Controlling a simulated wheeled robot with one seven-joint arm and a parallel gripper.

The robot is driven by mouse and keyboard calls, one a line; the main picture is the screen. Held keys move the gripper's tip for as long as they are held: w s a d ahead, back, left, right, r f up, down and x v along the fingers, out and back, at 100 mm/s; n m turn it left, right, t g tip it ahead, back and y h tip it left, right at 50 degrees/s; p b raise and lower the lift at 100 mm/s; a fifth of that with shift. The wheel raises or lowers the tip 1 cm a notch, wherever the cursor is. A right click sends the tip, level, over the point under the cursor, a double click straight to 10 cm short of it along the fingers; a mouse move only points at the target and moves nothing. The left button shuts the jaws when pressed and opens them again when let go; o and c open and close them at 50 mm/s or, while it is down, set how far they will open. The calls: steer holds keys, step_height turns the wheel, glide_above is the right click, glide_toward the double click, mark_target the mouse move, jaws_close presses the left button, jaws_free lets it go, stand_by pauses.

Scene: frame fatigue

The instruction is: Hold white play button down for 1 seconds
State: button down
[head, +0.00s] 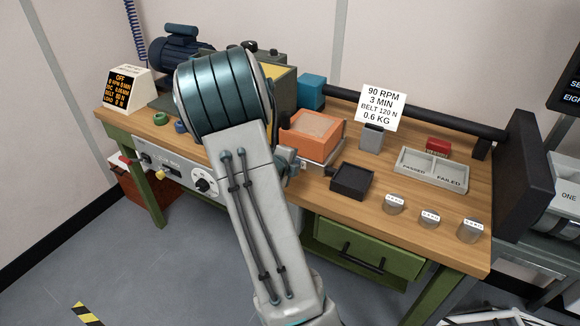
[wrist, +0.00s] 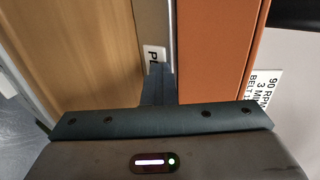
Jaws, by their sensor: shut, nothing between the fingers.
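The orange device (head: 299,145) stands on the wooden bench, and its orange side fills the right middle of the wrist view (wrist: 218,45). In the wrist view a white label or button reading "PL" (wrist: 150,54) sits on a grey-brown strip beside the orange side. The rest of its lettering is covered. My gripper (wrist: 158,72) is shut and empty, its fingertips overlapping the lower right of the white piece. I cannot tell whether they touch it. In the head view my arm hides most of the gripper and the white piece.
A dark square tray (head: 352,181) lies right of the orange device. A sign card (head: 381,107) stands behind in a grey holder. A passed/failed tray (head: 431,171) and several labelled weights are at the right. A motor (head: 178,60) stands at the back left.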

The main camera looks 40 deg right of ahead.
steer(key=shift+d+r, duration=0.25)
steer(key=shift+d, duration=0.05)
steer(key=shift+a, duration=0.15)
steer(key=a, duration=0.1)
steer(key=s+a, duration=0.1)
steer(key=a, duration=0.2)
steer(key=shift+s+a+r, duration=0.2)
steer(key=shift+s+a, duration=0.2)
steer(key=p+v, duration=0.1)
steer(key=v, duration=0.7)
steer(key=shift+s+a, duration=0.3)
steer(key=shift+a, duration=0.05)
